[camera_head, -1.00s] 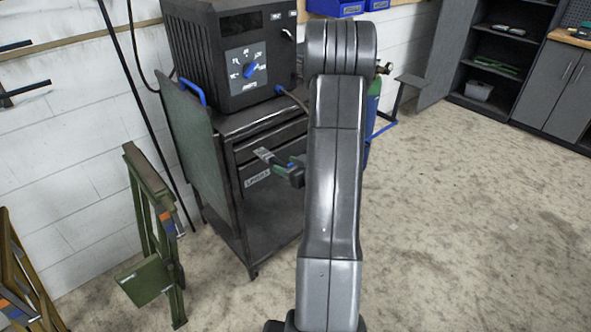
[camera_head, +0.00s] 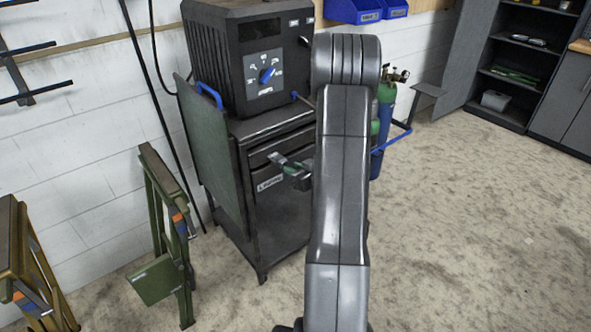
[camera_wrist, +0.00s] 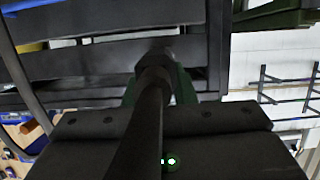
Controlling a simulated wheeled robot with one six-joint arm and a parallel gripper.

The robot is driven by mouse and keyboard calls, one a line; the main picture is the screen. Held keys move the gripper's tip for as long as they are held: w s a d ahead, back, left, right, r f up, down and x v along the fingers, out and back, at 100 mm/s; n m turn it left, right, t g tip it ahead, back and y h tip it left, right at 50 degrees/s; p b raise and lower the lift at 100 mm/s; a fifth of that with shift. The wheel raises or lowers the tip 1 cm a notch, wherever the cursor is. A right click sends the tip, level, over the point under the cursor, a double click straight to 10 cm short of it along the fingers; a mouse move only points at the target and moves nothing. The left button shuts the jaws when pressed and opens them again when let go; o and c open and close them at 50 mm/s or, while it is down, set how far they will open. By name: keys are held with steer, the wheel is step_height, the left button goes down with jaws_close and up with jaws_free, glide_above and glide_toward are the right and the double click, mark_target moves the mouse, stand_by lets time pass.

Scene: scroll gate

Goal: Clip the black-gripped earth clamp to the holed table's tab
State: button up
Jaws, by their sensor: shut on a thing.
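My gripper (camera_head: 304,178) is partly hidden behind my own arm, in front of the welding cart's drawers. It is shut on a clamp (camera_head: 281,162), whose grey and green end sticks out to the left in the head view. In the wrist view my gripper (camera_wrist: 157,121) shows as wide dark jaws. A dark cable or handle (camera_wrist: 152,88) runs up between them, with green clamp parts (camera_wrist: 184,86) on either side. I cannot tell the clamp's grip colour for sure. I cannot make out a holed table or its tab in either view.
A black welding machine (camera_head: 262,62) stands on a dark cart (camera_head: 262,232) close to my gripper. Green folding stands (camera_head: 168,235) are at the left by the white wall. Gas bottles (camera_head: 386,105) stand right of the cart. The floor (camera_head: 470,235) on the right is clear.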

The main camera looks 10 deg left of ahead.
steer(key=shift+s+d, duration=0.15)
steer(key=shift+d, duration=0.2)
jaws_close()
steer(key=s+d+b, duration=0.1)
steer(key=s+d, duration=0.3)
steer(key=d, duration=0.2)
steer(key=shift+s, duration=0.4)
stand_by(1.5)
stand_by(0.4)
